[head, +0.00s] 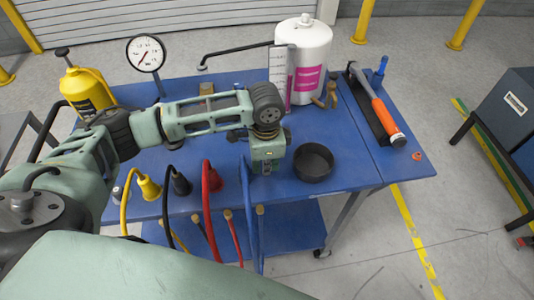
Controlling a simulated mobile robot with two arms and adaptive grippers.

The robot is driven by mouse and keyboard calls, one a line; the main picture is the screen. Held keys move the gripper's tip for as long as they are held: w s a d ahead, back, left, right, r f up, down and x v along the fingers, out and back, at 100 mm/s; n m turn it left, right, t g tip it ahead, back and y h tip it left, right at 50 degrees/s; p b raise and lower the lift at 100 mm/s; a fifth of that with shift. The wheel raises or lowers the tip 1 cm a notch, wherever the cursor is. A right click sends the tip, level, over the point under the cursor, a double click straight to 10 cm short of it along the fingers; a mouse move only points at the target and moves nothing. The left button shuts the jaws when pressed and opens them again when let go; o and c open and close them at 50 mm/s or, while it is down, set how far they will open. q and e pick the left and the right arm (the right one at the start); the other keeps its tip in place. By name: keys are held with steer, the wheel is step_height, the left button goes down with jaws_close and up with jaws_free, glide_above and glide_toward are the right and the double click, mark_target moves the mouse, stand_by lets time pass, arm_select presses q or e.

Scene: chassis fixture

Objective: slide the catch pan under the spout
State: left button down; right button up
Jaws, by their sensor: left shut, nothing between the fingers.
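The catch pan (313,164) is a round, black, shallow pan and looks empty. It sits on the blue table near the front edge, right of centre. A thin black spout (240,50) runs left from the white tank (303,62) and ends in a downturned tip at the back left, well away from the pan. My left gripper (266,168) points down just left of the pan, shut and empty. I cannot tell whether it touches the pan. My left arm covers part of the table's middle. My right gripper is out of view.
Yellow, black, red and blue cables (208,178) hang over the front edge left of my gripper. A gauge (146,53) and a yellow bottle (88,88) stand at the left. An orange-handled hammer (386,118) lies right. The table (350,158) is clear right of the pan.

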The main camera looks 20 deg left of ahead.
mark_target(316, 169)
arm_select(q)
steer(key=shift+f, duration=0.95)
steer(key=w+d, duration=0.1)
steer(key=d+p, duration=0.1)
steer(key=shift+w+d+p, duration=0.3)
steer(key=shift+w+d, duration=0.1)
steer(key=shift+w+d+f, duration=0.1)
steer(key=shift+w+d, duration=0.15)
steer(key=shift+d, duration=0.1)
steer(key=shift+a, duration=0.1)
steer(key=w+d, duration=0.2)
steer(key=d, duration=0.1)
steer(key=w+d, duration=0.2)
steer(key=d, duration=0.1)
steer(key=w+d+b, duration=0.1)
steer(key=w+d, duration=0.1)
steer(key=d, duration=0.1)
steer(key=shift+d, duration=0.1)
